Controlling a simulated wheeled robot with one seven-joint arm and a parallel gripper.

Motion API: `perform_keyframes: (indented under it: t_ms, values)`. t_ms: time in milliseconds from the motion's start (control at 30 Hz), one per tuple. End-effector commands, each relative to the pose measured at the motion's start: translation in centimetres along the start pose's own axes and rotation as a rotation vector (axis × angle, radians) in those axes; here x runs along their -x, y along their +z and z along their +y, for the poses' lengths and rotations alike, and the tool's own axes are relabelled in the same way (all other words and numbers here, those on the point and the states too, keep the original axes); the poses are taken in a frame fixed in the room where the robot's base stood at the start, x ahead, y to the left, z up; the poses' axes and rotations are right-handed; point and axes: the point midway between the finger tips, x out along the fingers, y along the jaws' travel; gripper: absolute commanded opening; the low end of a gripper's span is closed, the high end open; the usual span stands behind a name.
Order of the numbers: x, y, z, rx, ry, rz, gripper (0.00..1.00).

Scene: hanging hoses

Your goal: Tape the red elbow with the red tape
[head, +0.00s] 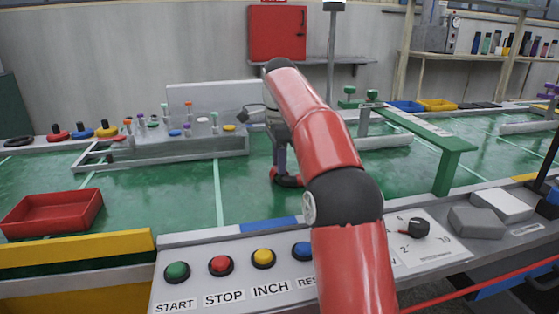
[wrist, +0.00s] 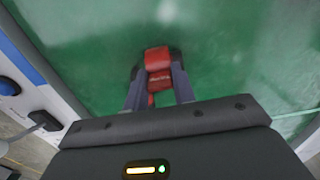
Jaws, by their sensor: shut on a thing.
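My gripper (head: 284,174) reaches down over the green work surface, a little right of the rack. In the wrist view its fingers (wrist: 157,88) are shut on a red piece (wrist: 157,60) with small lettering. It looks bent, but I cannot tell for certain that it is the red elbow. In the head view the red piece (head: 289,181) shows low at the fingertips, partly hidden; I cannot tell if it touches the surface. A red round item with a knob (head: 58,134) stands on the far left ledge and may be the red tape.
Other round items stand beside it: blue (head: 81,132), yellow (head: 105,130) and black (head: 18,141). A grey rack (head: 180,152) holds several small fittings. A red tray (head: 52,213) is at left, a green bench-like frame (head: 430,137) at right, and a button panel (head: 225,285) in front.

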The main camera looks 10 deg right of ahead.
Motion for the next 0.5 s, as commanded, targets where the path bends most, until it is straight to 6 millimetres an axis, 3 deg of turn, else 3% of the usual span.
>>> perform_keyframes:
  t_ms: [33, 500]
  values:
    - [-1.36, -0.14, 0.00, -0.002, 0.027, 0.001, 0.03]
    - [-1.96, -0.23, 0.05, -0.004, 0.030, 0.002, 0.03]
